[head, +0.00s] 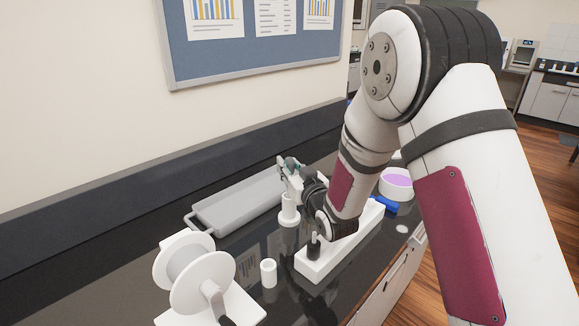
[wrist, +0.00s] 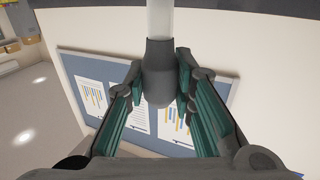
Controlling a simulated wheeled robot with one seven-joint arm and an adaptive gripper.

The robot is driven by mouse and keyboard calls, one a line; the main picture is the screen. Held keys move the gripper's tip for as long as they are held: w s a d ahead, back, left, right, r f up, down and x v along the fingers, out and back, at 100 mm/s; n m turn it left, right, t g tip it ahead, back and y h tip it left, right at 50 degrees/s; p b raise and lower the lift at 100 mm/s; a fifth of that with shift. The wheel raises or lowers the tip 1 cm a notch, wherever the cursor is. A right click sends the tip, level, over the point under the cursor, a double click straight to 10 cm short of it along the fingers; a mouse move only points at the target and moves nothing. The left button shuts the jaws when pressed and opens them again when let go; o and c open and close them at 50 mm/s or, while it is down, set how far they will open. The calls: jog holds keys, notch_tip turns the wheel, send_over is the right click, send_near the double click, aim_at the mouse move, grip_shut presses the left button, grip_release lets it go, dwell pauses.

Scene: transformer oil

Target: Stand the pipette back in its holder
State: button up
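In the wrist view, my gripper (wrist: 159,78) has its teal-lined fingers closed on both sides of the dark grey bulb end of the pipette (wrist: 160,72). The pipette's pale tube runs from the bulb out of the top of this view. In the head view, my gripper (head: 288,166) is over the counter, partly hidden by my arm. A white upright stand with a round base (head: 289,212), which looks like the holder, is directly below it. The pipette is hard to make out there, and I cannot tell whether its lower end is inside the stand.
A grey tray (head: 240,200) lies behind, by the wall. A long white block (head: 340,255) with a dark upright piece is at front right. A white spool (head: 193,275) and small white cup (head: 268,272) stand at front left. A purple-filled dish (head: 397,183) is at right.

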jog(key=o, duration=0.3)
jog(key=shift+r, duration=0.1)
jog(key=shift+s+d, duration=0.15)
jog(key=shift+s, duration=0.05)
jog(key=v, duration=1.2)
jog(key=s+d+r+m+g+h, duration=0.2)
jog(key=s+d+r+g+h, duration=0.35)
jog(key=d, duration=0.35)
jog(key=s+d+r+m+g, duration=0.1)
jog(key=s+d+g, duration=0.1)
jog(key=s, duration=1.1)
jog(key=s+d+r+m+g+h, duration=0.1)
jog(key=s+g, duration=0.3)
jog(key=s, duration=0.9)
jog(key=shift+d+r+m+b, duration=0.3)
jog(key=shift+d+r+b, duration=0.1)
jog(key=shift+d, duration=0.4)
